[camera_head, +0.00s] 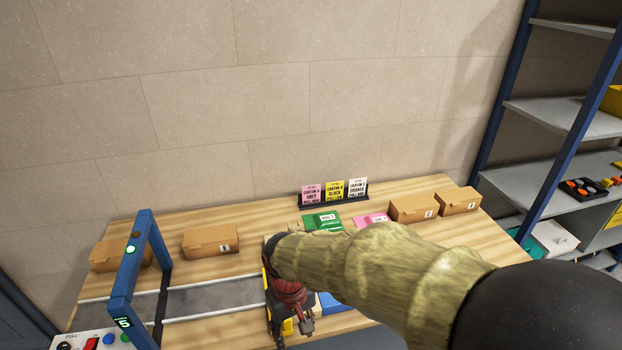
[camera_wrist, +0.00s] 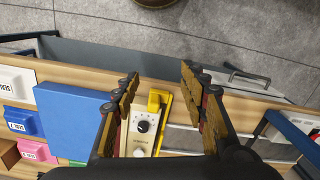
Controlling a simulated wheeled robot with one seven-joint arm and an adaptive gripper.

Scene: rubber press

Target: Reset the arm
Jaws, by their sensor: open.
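My gripper (camera_head: 291,322) reaches over the front middle of the wooden table (camera_head: 385,292), with its fingers pointing down. In the wrist view my gripper (camera_wrist: 159,76) is open, its two fingers apart. A cream device with a black knob (camera_wrist: 142,127) and a yellow part (camera_wrist: 158,102) shows between and below the fingers. Nothing is visibly held. My arm comes in from the lower right of the head view and hides part of the table. How high the fingers are above the device I cannot tell.
A blue gate (camera_head: 133,262) spans a grey belt (camera_head: 215,297) at left. Cardboard boxes (camera_head: 211,241) and a card stand (camera_head: 334,194) line the back. A blue block (camera_wrist: 72,117) lies beside the gripper. Shelves (camera_head: 565,115) stand at right.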

